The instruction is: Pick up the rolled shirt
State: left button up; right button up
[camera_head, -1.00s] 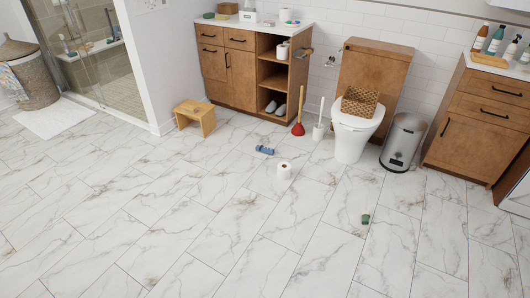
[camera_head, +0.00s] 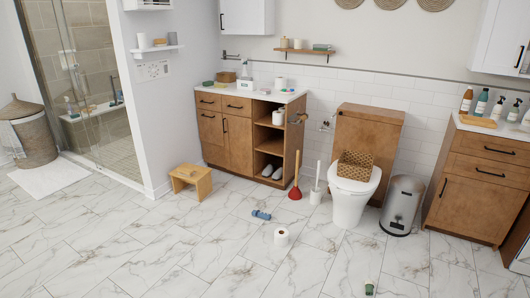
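A small blue rolled cloth (camera_head: 261,214), which looks like the rolled shirt, lies on the marble floor in front of the wooden vanity. It is left of and a little behind a toilet paper roll (camera_head: 281,237) on the floor. Neither of my grippers shows in the view.
A wooden stool (camera_head: 191,182), a red plunger (camera_head: 295,189), a toilet brush (camera_head: 316,192), a toilet (camera_head: 350,203) with a woven basket (camera_head: 356,165) on it and a steel bin (camera_head: 402,206) line the back. A small green item (camera_head: 369,288) lies at front right. The front-left floor is clear.

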aim_at(263, 215)
jog(key=i+l+z, duration=0.2)
jog(key=i, duration=0.8)
jog(key=i+l+z, duration=0.2)
jog(key=i, duration=0.8)
